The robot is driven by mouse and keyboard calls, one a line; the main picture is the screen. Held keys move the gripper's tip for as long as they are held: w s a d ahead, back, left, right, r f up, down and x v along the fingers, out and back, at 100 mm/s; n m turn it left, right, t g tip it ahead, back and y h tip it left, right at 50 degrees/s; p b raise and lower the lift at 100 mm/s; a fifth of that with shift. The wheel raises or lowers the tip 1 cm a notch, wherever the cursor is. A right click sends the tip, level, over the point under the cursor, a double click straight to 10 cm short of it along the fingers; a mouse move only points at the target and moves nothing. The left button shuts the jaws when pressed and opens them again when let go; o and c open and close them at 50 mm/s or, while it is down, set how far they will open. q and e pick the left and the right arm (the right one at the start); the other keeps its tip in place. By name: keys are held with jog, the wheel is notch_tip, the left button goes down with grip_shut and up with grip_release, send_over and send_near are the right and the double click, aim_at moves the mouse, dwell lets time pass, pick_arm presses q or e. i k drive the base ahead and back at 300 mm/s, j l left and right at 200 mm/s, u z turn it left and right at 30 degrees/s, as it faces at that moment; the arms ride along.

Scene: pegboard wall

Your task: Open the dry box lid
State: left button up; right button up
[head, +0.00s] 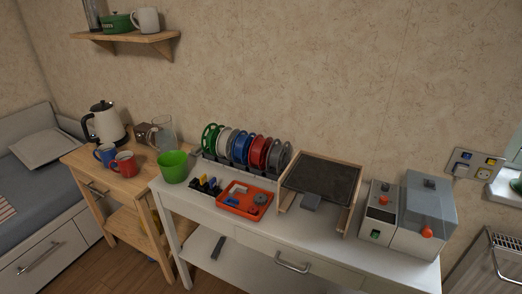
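A light grey box-like unit stands at the right end of the white table. Its larger right part (424,217) has a darker grey lid (432,195) that looks shut, with a dark knob on top and an orange knob (426,232) at the front. Its lower left part (380,213) carries a dark knob, an orange piece and a green button. I take the larger part to be the dry box, but no label is readable. Neither of my grippers is in view.
A wood-framed dark panel (322,178) stands left of the unit. Farther left are an orange tray (245,207), several coloured spools (240,148) and a green bucket (173,167). A wall socket panel (474,164) is at right. The table's front right (340,248) is clear.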

aim_at(426, 233)
jog(key=z, duration=1.4)
